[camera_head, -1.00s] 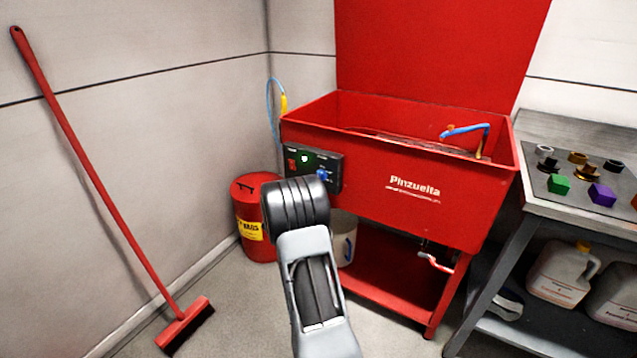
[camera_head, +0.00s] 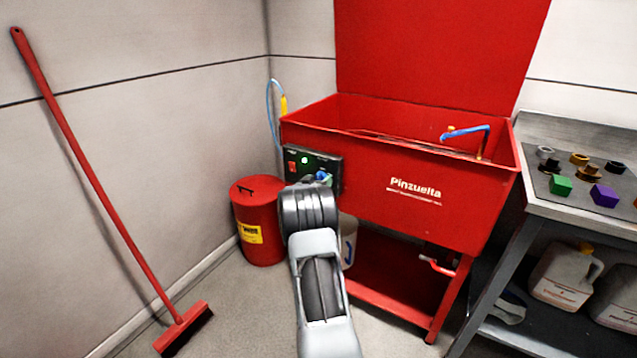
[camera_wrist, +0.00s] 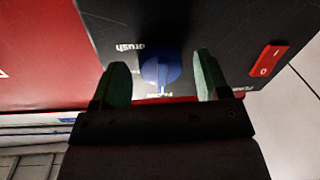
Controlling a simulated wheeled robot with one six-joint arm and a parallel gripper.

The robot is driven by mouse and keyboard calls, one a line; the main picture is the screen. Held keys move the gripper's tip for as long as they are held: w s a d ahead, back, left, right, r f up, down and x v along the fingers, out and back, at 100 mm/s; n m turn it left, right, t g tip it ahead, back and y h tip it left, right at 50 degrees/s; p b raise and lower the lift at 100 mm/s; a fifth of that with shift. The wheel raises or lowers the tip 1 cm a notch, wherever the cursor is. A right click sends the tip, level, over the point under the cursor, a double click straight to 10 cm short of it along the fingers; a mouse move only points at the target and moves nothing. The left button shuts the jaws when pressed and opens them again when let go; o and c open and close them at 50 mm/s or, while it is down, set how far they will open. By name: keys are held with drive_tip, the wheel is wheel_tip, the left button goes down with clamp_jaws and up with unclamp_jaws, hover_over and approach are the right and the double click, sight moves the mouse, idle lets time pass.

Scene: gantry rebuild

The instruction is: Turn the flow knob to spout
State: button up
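The blue flow knob (camera_wrist: 160,68) sits on the black control panel (camera_wrist: 215,30), with a "brush" label beside it in the wrist view. My gripper (camera_wrist: 160,80) is open, with one green-padded finger on each side of the knob and a visible gap on both sides. In the head view the knob (camera_head: 323,175) shows on the panel (camera_head: 296,160) at the front left of the red parts washer (camera_head: 440,205), just above my arm's end. Text under the knob is partly hidden, and I cannot read a spout label.
A red drum (camera_head: 258,215) stands left of the washer. A broom (camera_head: 100,195) leans on the wall. A workbench (camera_head: 570,215) stands at right.

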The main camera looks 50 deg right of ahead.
drive_tip(key=c, duration=0.9)
drive_tip(key=shift+o, duration=0.2)
drive_tip(key=shift+w+m+g+h+b, duration=0.15)
drive_tip(key=shift+m+h+b, duration=0.1)
drive_tip(key=shift+m+b, duration=2.55)
drive_tip(key=shift+m+g+h+b, duration=0.15)
drive_tip(key=shift+m+h+b, duration=0.1)
drive_tip(key=shift+m+b, duration=2.55)
drive_tip(key=shift+m+p, duration=0.45)
drive_tip(key=shift+m, duration=0.15)
drive_tip(key=o, duration=0.9)
